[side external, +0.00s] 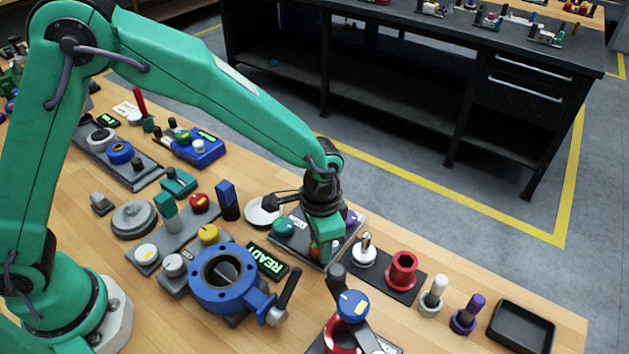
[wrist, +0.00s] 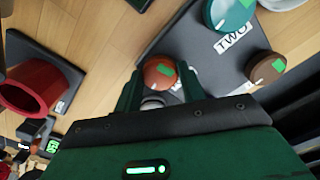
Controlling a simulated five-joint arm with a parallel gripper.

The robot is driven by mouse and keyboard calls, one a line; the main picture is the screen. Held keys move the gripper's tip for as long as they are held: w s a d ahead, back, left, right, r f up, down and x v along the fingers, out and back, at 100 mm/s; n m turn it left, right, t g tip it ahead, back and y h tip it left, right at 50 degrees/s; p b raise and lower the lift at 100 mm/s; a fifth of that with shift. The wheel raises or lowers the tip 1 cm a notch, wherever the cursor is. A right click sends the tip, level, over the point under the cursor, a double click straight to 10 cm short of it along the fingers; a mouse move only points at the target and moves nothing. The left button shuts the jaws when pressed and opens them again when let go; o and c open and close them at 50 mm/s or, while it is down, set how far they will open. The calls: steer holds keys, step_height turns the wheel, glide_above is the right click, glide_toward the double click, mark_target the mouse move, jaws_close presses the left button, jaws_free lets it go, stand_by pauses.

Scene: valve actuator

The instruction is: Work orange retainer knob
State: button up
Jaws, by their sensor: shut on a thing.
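The orange retainer knob (wrist: 158,72) has a rounded top with a green mark and shows in the wrist view between the two fingers of my gripper (wrist: 160,90). The fingers are shut on it from both sides. In the side view my gripper (side external: 325,248) points down over the dark plate, and only a small orange-red part of the knob (side external: 314,250) shows beside the fingers. The dark plate (wrist: 190,48) bears a "TWO" label. A teal knob (wrist: 230,12) and a brown knob (wrist: 268,68) stand on the same plate, apart from my gripper.
A red cup-like fitting (side external: 402,270) and a silver-topped piece (side external: 364,250) stand on a dark base to the right. An empty black tray (side external: 520,328) is at the far right.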

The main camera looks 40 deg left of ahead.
stand_by(0.3)
steer(key=o, duration=1)
steer(key=shift+r, duration=0.1)
steer(key=shift+r, duration=3.85)
steer(key=s+a+r+n+t, duration=0.2)
steer(key=s+a+r+n, duration=0.15)
steer(key=a+r, duration=0.9)
steer(key=s+a+n+t, duration=0.1)
steer(key=s+a, duration=0.3)
steer(key=s+a+r+n+t, duration=0.1)
steer(key=s+a, duration=0.3)
steer(key=s+a+n+t, duration=0.1)
steer(key=s+a, duration=0.2)
steer(key=a, duration=0.1)
steer(key=shift+s+r+n+t, duration=0.25)
steer(key=shift+s+t, duration=0.05)
steer(key=shift+s, duration=0.1)
